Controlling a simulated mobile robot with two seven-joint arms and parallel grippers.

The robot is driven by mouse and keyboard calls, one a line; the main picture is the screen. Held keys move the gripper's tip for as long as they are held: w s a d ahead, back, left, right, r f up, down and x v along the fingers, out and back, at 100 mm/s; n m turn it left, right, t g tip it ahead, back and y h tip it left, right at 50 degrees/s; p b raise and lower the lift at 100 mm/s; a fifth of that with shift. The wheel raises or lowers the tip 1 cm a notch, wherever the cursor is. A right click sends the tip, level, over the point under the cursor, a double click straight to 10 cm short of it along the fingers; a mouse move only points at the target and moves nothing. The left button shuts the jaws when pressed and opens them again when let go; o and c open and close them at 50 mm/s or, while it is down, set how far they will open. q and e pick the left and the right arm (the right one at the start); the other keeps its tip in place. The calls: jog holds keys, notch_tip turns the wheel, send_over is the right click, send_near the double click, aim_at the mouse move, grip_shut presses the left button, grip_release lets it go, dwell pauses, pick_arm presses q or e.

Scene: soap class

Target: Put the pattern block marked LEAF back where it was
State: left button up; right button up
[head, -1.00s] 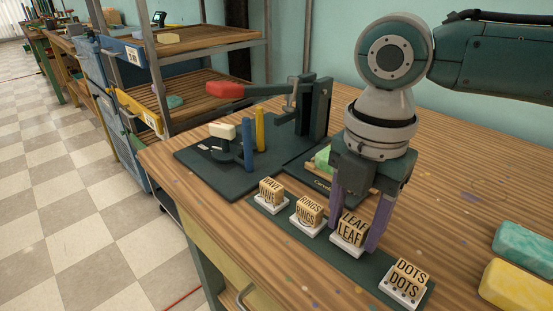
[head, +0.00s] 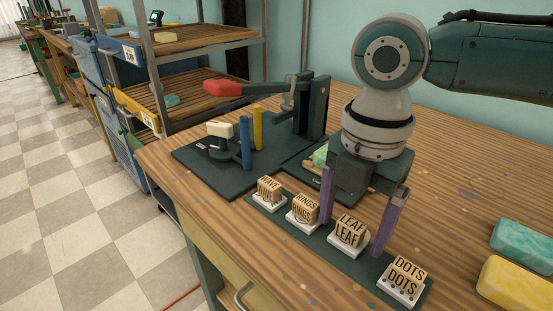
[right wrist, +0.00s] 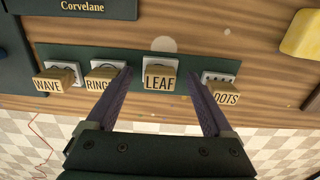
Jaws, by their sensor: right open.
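The wooden LEAF block (head: 349,229) sits on its white base on the dark green strip, between the RINGS block (head: 305,208) and the DOTS block (head: 407,271). It also shows in the right wrist view (right wrist: 160,79). My right gripper (head: 354,235) is open, pointing down, with one purple finger on each side of the LEAF block and visible gaps to it. In the right wrist view its fingers (right wrist: 162,80) are wide apart, with LEAF between them. The underside of the block is hidden. My left gripper is not in view.
The WAVE block (head: 269,189) stands at the strip's far end. Behind is a dark press board (head: 190,155) with a red-handled lever (head: 224,90) and blue and yellow posts. Teal (head: 522,242) and yellow (head: 516,284) soap bars lie at the right. Bare wood separates them from the strip.

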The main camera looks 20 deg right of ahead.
aim_at(351, 224)
notch_tip(351, 224, up, 12)
jog(key=p, duration=0.3)
jog(key=s+a+f+m+t+y, duration=0.3)
jog(key=s+a+f+m, duration=0.55)
jog(key=a, duration=0.25)
jog(key=s+d+m+h, duration=0.1)
jog(key=s+d+m, duration=0.1)
jog(key=m, duration=0.2)
jog(key=s+d+m+h, duration=0.1)
jog(key=s+d+m, duration=0.2)
jog(key=m, duration=0.1)
jog(key=s+d+m, duration=0.2)
jog(key=d+m, duration=0.1)
jog(key=m, duration=0.1)
jog(key=shift+s+f+t+h+b, duration=0.2)
jog(key=shift+s+t+h+b, duration=0.1)
jog(key=shift+h, duration=0.1)
notch_tip(351, 224, up, 52)
jog(key=p, duration=5.2)
jog(key=shift+a+r, duration=0.1)
